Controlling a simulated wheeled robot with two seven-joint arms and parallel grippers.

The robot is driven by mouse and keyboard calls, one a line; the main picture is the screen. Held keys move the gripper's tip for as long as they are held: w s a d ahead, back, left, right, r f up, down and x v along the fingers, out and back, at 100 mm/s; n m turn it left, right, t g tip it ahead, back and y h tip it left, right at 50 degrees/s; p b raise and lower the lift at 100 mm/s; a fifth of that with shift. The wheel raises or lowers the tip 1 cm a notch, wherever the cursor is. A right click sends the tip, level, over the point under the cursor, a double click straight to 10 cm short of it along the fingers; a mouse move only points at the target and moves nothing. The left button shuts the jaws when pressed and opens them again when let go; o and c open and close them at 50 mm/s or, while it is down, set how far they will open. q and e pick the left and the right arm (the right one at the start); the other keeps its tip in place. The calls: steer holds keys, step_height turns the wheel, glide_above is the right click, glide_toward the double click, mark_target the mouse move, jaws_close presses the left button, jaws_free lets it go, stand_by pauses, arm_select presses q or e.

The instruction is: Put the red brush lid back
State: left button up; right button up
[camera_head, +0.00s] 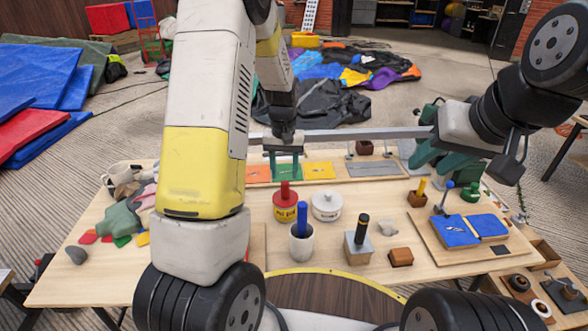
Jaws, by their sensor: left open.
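A red can with a yellow label (285,213) stands near the middle of the table. A red lid with an upright red knob (285,190) sits at the top of the can; I cannot tell how firmly it is seated. My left gripper (284,172) is behind and above the can, pointing down, with its green fingers apart and nothing visible between them. It does not visibly touch the lid. My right gripper (437,160) is at the back right of the table, its teal fingers partly hidden by its own arm; its opening is unclear.
A white lidded pot (327,206) stands right beside the can. A white cup with a blue handle (301,240), a grey block with a black handle (357,245) and a brown block (401,257) are nearer. A grey bar (360,134) spans the back. Blue pads (456,231) lie right.

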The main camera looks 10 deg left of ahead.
arm_select(q)
steer(key=s+r+t+h, duration=0.1)
steer(key=s+r, duration=0.4)
steer(key=r, duration=0.4)
steer(key=s+r+t+h, duration=0.15)
steer(key=s+r, duration=0.35)
steer(key=r, duration=0.5)
steer(key=s+d+r+m+t, duration=0.1)
steer(key=s+r+t, duration=0.1)
steer(key=s, duration=0.5)
steer(key=s+d+r+m+t, duration=0.1)
steer(key=s+r, duration=0.2)
steer(key=s, duration=0.4)
steer(key=shift+t, duration=0.35)
